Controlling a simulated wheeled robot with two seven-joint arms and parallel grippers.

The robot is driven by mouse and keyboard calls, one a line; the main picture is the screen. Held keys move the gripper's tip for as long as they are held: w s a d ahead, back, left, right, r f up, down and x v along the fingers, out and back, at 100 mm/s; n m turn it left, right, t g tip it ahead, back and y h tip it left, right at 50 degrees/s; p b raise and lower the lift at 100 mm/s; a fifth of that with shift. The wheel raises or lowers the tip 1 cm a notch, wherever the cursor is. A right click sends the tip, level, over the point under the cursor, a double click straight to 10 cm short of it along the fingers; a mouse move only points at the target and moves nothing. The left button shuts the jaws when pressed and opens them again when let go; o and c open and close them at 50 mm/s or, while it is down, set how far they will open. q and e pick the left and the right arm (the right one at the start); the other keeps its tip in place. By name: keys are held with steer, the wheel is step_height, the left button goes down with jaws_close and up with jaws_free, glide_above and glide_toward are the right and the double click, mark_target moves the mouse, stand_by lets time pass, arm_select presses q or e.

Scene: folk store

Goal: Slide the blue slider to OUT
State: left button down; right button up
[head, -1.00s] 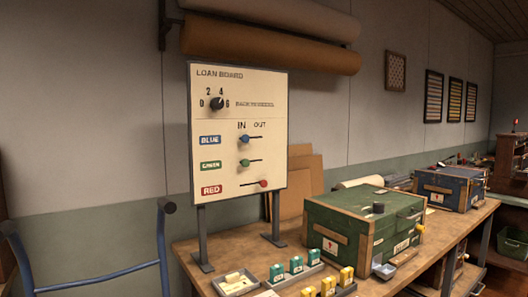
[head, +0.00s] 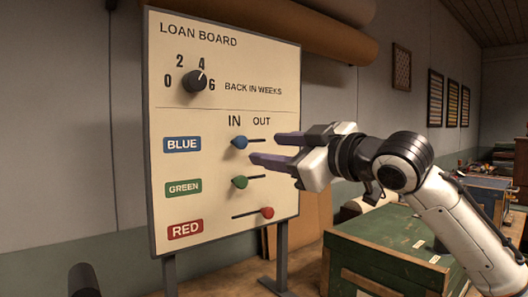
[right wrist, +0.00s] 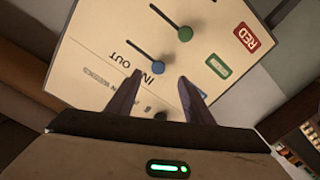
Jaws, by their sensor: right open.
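The loan board (head: 215,100) stands upright and fills the left half of the head view. Its blue slider knob (head: 239,142) sits at the left end of its slot, under IN. The OUT label (head: 262,121) is above the slot's right end. My right gripper (head: 264,150) is open, its two fingers pointing left at the board, just right of the blue knob. In the right wrist view the blue knob (right wrist: 159,69) shows beyond and between the fingertips (right wrist: 158,78). I see no contact with it. My left gripper is not in view.
The green slider knob (head: 239,182) is at the left of its slot, just below the lower finger. The red slider knob (head: 267,212) is at the right of its slot. A dial (head: 194,81) is above. A green chest (head: 390,250) stands below my right arm.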

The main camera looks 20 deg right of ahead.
mark_target(243, 143)
steer(key=x, duration=0.3)
steer(key=p+x, duration=0.1)
steer(key=x, duration=0.2)
steer(key=r+p+x, duration=0.1)
steer(key=x, duration=0.3)
steer(key=shift+f, duration=0.1)
steer(key=shift+w+a+p, duration=0.1)
steer(key=shift+p, duration=0.45)
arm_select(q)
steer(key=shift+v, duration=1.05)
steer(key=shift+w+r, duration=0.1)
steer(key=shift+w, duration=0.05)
arm_select(e)
steer(key=shift+c, duration=0.4)
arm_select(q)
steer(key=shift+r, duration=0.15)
arm_select(e)
steer(key=c, duration=0.7)
